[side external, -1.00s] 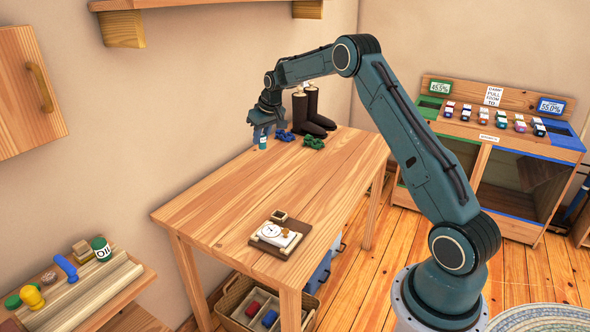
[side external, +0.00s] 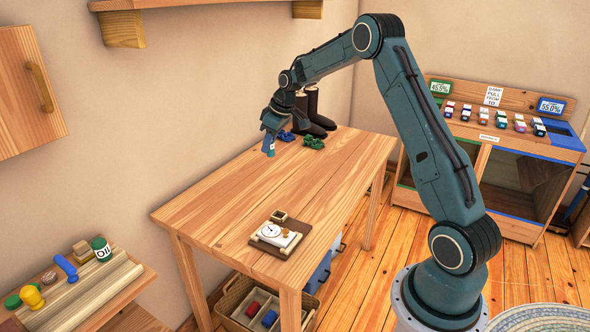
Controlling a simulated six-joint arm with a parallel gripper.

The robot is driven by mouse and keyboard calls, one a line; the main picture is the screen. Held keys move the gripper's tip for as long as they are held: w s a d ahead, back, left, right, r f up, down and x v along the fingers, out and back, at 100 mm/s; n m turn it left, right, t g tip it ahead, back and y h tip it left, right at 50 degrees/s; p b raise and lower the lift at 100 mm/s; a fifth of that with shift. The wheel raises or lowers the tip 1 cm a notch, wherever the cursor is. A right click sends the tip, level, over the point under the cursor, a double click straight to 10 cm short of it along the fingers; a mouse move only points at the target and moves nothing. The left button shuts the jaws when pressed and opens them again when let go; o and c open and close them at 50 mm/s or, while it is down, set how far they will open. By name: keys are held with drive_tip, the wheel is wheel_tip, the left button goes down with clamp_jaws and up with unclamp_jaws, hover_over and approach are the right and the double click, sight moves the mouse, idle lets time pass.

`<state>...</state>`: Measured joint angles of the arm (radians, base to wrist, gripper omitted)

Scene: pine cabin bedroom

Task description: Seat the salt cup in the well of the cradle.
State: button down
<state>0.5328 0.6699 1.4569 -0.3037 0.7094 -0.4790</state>
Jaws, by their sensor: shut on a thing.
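My gripper (side external: 270,146) is shut on the salt cup (side external: 270,151), a small blue-teal cup that shows just below the fingers, over the far left part of the table. The fingers hide much of it, and the gap between it and the tabletop is hard to judge. A brown board (side external: 263,246) lies near the table's front edge, well away from my gripper. It carries a white unit with a round dial (side external: 270,231). At its back corner is a small, square, dark-centred holder (side external: 279,213), which looks like the cradle with its well.
Blue (side external: 286,136) and green (side external: 314,142) knobbly objects lie right of my gripper, with dark boots (side external: 316,110) behind them. The middle of the wooden table (side external: 235,195) is clear between my gripper and the board. The wall runs along the table's left side.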

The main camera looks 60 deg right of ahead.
sight(272, 217)
drive_tip(key=s+a+n+y, duration=0.2)
drive_tip(key=s+a+n, duration=0.2)
drive_tip(key=s, duration=0.1)
wheel_tip(272, 217, down, 19)
drive_tip(key=shift+f, duration=0.1)
idle(1.2)
drive_tip(key=shift+f, duration=0.15)
drive_tip(key=c, duration=1.2)
unclamp_jaws()
drive_tip(key=shift+c, duration=0.2)
drive_tip(key=v, duration=1.2)
drive_tip(key=shift+a+r, duration=0.15)
drive_tip(key=shift+r, duration=0.1)
drive_tip(key=shift+w, duration=0.2)
